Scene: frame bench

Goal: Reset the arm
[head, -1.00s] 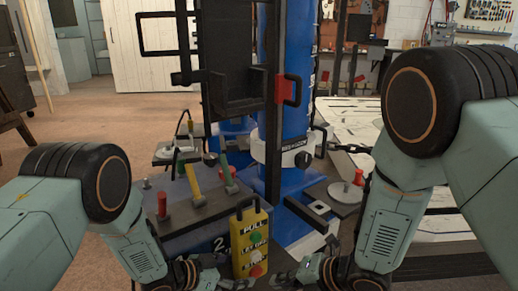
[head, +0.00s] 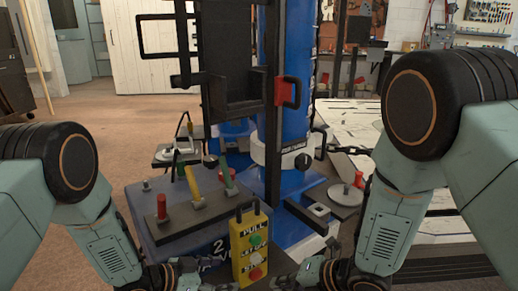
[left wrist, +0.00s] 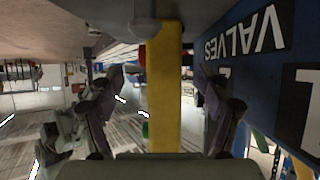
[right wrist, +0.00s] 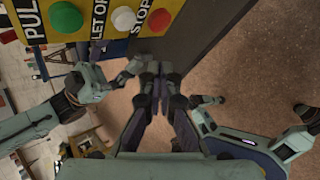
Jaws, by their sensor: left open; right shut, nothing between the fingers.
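A yellow control box (head: 249,262) with green, white and red buttons stands at the front edge of the blue bench, below the levers. Its buttons show large in the right wrist view (right wrist: 100,25). My left gripper (head: 212,278) is low, just left of the box. In the left wrist view its open fingers (left wrist: 162,88) stand on either side of the box's narrow yellow side, with gaps visible. My right gripper (head: 297,278) is right of the box, its fingertips together and empty in the right wrist view (right wrist: 160,72). No contact with the buttons is visible.
A dark lever panel (head: 182,222) carries red, yellow and green levers behind the box. A blue column (head: 290,140) with a black frame and red handle (head: 290,91) rises behind. A small plate with a red knob (head: 358,180) sits at right. Open floor lies at left.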

